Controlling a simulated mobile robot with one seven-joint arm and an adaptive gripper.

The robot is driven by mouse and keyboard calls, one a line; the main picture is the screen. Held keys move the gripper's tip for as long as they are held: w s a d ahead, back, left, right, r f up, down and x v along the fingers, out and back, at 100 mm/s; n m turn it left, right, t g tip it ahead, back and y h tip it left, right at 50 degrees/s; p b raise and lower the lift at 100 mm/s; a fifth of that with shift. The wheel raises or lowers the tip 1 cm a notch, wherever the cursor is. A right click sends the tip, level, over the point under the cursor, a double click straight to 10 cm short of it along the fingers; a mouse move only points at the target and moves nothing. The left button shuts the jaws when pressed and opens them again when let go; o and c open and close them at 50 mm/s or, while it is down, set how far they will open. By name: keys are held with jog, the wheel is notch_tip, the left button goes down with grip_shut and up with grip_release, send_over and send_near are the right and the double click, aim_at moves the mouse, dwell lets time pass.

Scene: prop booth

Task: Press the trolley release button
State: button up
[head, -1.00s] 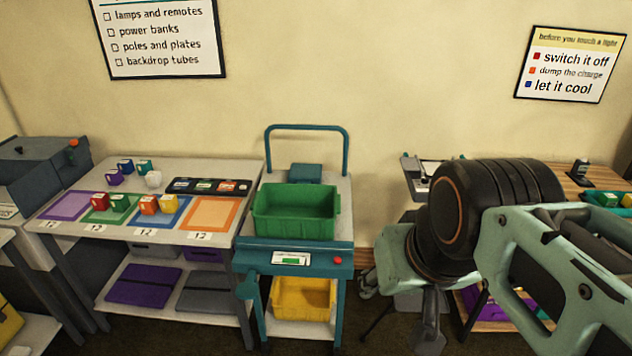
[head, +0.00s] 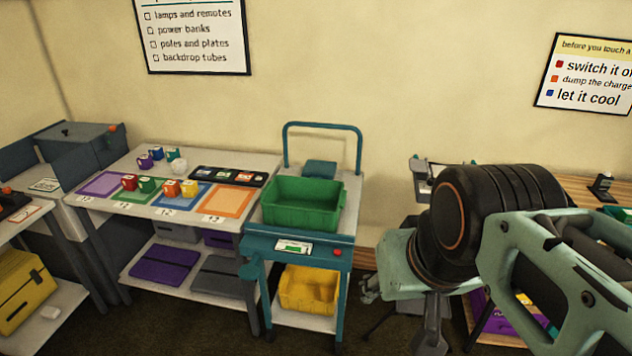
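The trolley (head: 352,212) has a teal frame and push handle and stands in the middle against the table. A small red button (head: 338,252) sits at the right end of its teal front panel (head: 262,243), beside a small label (head: 293,246). My arm fills the right side. What looks like my gripper (head: 370,288) is low, right of the trolley and apart from the button. It is small and partly hidden by my arm, so its opening cannot be told.
A green crate (head: 305,215) sits on the trolley top, a yellow crate (head: 310,293) on its lower shelf. A table (head: 115,209) with coloured mats and blocks adjoins on the left. Stands and a wooden table (head: 575,190) are behind my arm. Floor in front of the trolley looks clear.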

grip_shut()
dwell(0.3)
dwell(1.2)
